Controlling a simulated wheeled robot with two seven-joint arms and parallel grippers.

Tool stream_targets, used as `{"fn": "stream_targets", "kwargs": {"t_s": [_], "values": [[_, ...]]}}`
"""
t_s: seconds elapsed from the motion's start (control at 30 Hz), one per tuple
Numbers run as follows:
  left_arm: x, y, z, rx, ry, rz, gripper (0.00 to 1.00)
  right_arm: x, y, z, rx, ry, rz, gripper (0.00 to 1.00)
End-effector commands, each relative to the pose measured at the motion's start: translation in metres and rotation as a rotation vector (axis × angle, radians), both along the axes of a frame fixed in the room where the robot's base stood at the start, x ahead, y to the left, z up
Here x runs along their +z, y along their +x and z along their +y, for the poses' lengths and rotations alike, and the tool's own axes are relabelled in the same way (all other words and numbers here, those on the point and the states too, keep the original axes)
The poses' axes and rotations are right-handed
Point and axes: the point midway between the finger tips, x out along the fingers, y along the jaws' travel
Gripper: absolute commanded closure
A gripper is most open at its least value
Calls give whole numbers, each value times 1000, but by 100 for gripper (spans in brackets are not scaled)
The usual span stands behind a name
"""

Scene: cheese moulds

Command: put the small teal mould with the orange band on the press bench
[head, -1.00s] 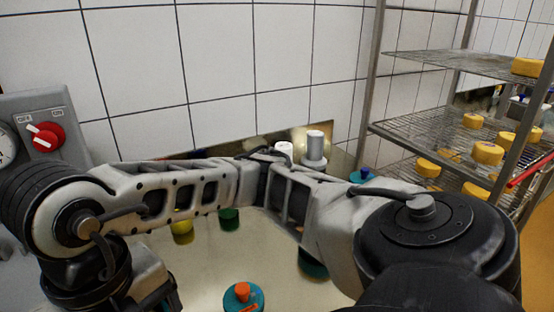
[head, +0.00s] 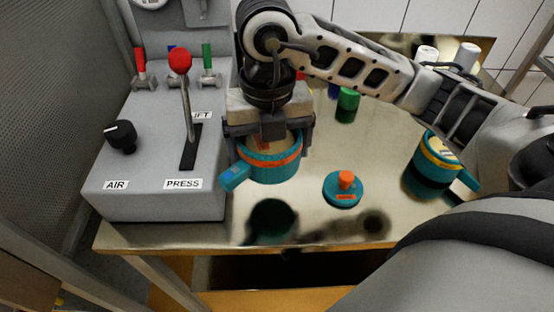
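The small teal mould with the orange band (head: 270,168) is upright below my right gripper (head: 269,134). The gripper's two fingers are on either side of its rim, closed on it, and a pale filling shows inside. Its teal handle (head: 235,178) points to the lower left. A dark reflection lies on the shiny bench top (head: 310,222) below the mould with a gap between, so the mould appears held above the surface. Another teal mould with a yellow band (head: 432,169) stands at the right, partly behind my arm. My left gripper is not in view.
A grey press console (head: 150,200) with a red-knobbed lever (head: 181,62) stands close left of the held mould. A teal lid with an orange knob (head: 343,192) lies right of it. A green object (head: 348,98) stands behind. The bench front is clear.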

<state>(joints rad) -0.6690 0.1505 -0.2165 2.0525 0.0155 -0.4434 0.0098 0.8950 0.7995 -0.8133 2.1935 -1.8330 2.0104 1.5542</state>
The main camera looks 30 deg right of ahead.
Motion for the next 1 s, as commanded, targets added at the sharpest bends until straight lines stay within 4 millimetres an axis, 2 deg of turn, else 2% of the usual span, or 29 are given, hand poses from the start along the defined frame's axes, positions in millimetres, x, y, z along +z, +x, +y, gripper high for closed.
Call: {"fn": "stream_targets", "kwargs": {"t_s": [0.03, 0.1, 0.37, 0.47, 0.6, 0.7, 1.0], "values": [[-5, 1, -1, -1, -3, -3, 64, -16, 3, -5, -1, 2, 10, 35], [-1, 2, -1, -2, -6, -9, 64, -25, 10, -12, -1, 1, 8, 35], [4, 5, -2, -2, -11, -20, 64, -44, 23, -24, 4, 1, 3, 35], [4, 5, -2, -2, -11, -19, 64, -54, 28, -31, 2, -1, 5, 35], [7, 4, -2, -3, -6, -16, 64, -74, 27, -30, 5, 0, 6, 35], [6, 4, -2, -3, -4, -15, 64, -82, 28, -30, 5, 2, 4, 35], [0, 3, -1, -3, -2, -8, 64, -85, 28, -29, 5, 2, 1, 35]]}}
